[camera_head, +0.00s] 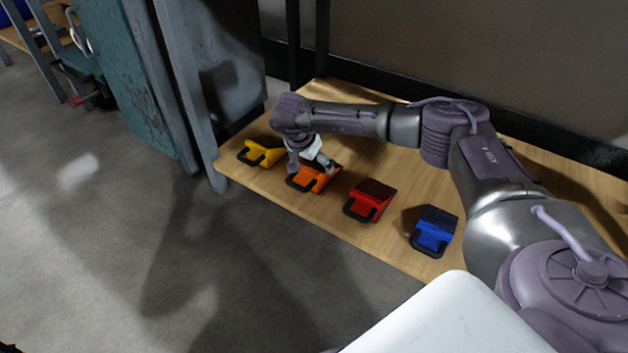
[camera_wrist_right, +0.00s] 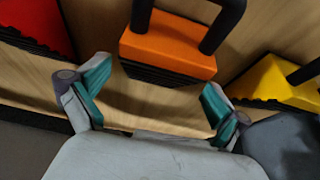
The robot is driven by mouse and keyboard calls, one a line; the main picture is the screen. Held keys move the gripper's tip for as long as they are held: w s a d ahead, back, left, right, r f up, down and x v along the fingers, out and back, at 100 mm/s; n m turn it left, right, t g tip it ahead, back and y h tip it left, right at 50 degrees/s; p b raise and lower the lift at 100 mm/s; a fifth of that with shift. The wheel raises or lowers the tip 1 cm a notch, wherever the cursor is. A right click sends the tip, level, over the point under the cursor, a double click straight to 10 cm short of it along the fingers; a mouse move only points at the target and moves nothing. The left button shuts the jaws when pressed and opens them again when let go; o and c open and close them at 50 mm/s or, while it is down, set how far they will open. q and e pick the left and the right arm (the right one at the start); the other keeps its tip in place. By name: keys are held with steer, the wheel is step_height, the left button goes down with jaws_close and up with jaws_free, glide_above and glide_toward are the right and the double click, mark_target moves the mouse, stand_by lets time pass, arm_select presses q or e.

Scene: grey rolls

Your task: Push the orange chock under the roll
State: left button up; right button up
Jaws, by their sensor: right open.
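The orange chock (camera_head: 309,181) lies on a wooden board, with its black handle toward the floor side. In the wrist view the orange chock (camera_wrist_right: 168,52) is centred ahead of my right gripper (camera_wrist_right: 153,92), its black ridged face toward the gripper. The right gripper (camera_head: 308,160) is open and empty, its fingers spread about as wide as the chock. In the head view it is low over the chock's back part and partly hides it. Whether the fingers touch it, I cannot tell. No roll shows in either view. My left gripper is not in view.
A yellow chock (camera_head: 265,155) lies left of the orange one. A red chock (camera_head: 371,199) and a blue chock (camera_head: 434,230) lie to its right on the wooden board (camera_head: 345,238). A metal-legged frame and teal cabinet (camera_head: 135,85) stand at the left. The grey floor in front is clear.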

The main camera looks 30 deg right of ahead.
steer(key=shift+b+x, duration=0.55)
steer(key=shift+x, duration=0.65)
steer(key=shift+r, duration=0.1)
steer(key=shift+a, duration=0.1)
steer(key=c, duration=1.4)
